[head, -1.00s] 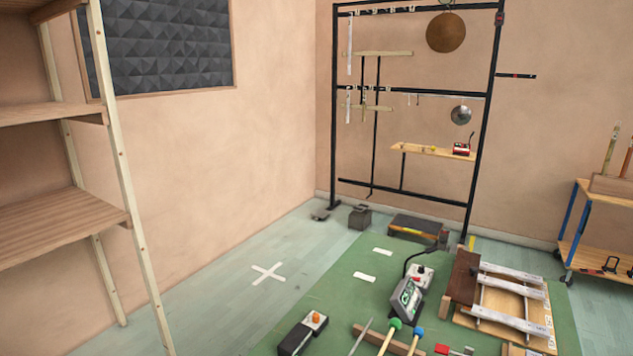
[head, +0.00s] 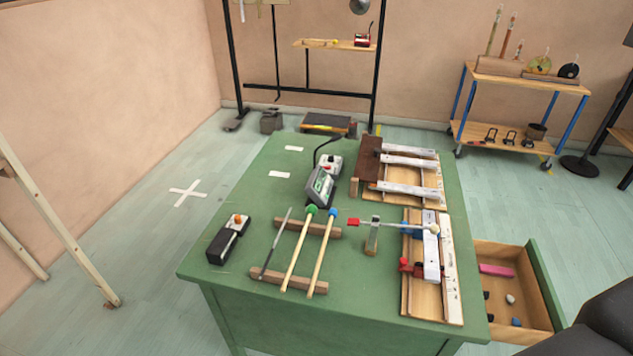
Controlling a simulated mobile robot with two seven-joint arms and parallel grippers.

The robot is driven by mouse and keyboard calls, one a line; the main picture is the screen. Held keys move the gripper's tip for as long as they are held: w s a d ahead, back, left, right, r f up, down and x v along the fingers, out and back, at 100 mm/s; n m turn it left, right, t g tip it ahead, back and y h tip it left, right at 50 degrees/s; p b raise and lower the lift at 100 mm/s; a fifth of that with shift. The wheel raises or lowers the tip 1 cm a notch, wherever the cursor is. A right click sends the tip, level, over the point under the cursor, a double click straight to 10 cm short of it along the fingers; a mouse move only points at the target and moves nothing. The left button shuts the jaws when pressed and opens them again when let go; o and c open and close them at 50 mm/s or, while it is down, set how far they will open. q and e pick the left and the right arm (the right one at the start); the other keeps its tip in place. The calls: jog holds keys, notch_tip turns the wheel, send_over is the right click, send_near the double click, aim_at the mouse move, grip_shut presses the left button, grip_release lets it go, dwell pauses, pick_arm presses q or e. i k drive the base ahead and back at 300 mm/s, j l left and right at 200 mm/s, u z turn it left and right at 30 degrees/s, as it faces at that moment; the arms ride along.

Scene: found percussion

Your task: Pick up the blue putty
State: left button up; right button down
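Two blue things could be the putty, and I cannot tell for sure which is. A small blue lump (head: 516,321) lies in the open drawer (head: 545,290) at the right of the green table. A blue piece (head: 410,230) sits on the table beside the white bar of a wooden frame (head: 430,262). A pink block (head: 496,270), a pale lump (head: 510,299) and small dark pieces also lie in the drawer. Neither of my grippers is in view.
The green table (head: 255,190) carries mallets (head: 299,250), a metronome-like device (head: 320,187), a black box with an orange knob (head: 228,240) and wooden bar frames. A trolley (head: 525,82) stands behind right.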

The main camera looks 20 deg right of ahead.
aim_at(516, 322)
jog(key=i+l+z, duration=0.25)
jog(key=i+z, duration=0.15)
jog(key=z, duration=2.05)
